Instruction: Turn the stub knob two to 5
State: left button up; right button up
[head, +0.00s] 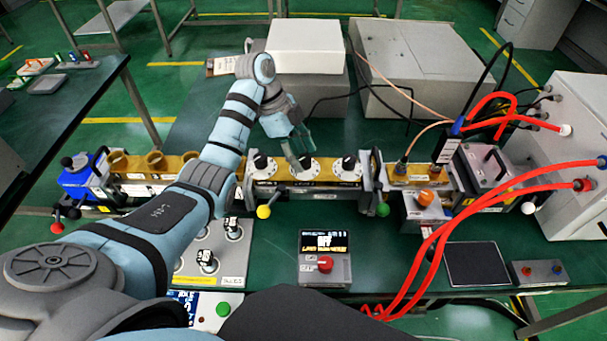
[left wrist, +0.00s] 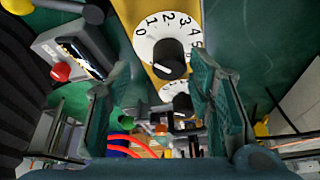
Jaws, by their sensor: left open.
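Three white dials with black stub knobs sit in a row on the brass waveguide bar: the left one (head: 262,164), the middle one (head: 307,167) and the right one (head: 347,168). My left gripper (head: 297,146) is open and empty, just above and behind the middle dial. In the left wrist view its fingers (left wrist: 158,98) stand wide apart. A large numbered dial (left wrist: 148,48) with a black knob (left wrist: 167,58) shows there, and another dial (left wrist: 178,89) lies beyond it. I cannot tell for certain which dial is which there, nor read the setting. My right gripper is out of view.
A display box (head: 324,262) with a red knob stands in front of the bar. Red cables (head: 470,218) loop across the right side. A yellow ball handle (head: 263,211) and a green one (head: 383,209) stick out in front. White and grey boxes (head: 303,47) stand behind.

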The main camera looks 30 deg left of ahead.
aim_at(305, 155)
pick_arm(q)
jog(key=w+f, duration=0.1)
jog(key=f, duration=0.1)
jog(key=shift+w+d+f, duration=0.35)
jog(key=shift+d, duration=0.05)
jog(key=shift+f, duration=0.1)
jog(key=shift+s+r, duration=0.25)
jog(key=shift+s, duration=0.2)
jog(key=c, duration=0.6)
grip_shut()
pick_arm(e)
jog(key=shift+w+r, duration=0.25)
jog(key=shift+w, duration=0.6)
